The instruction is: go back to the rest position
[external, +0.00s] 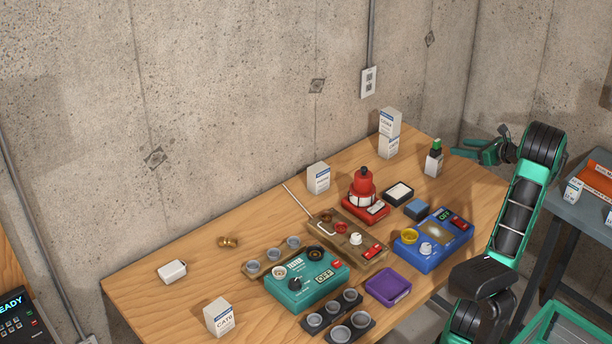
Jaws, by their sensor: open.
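My gripper (478,150) is at the right of the external view, at the end of my green and black arm. Its green jaws are open and point left, with nothing between them. It is raised over the right back end of the wooden table (140,291), apart from the things on it. The nearest thing to it in the picture is a dropper bottle (434,159) with a dark green top, just left of the jaws.
The table holds a teal device (306,283), a blue device (434,240), a red device (363,191), a brown panel (345,236), a purple tray (387,287) and several white cartons. A grey side table (590,222) stands right. The table's left part is mostly clear.

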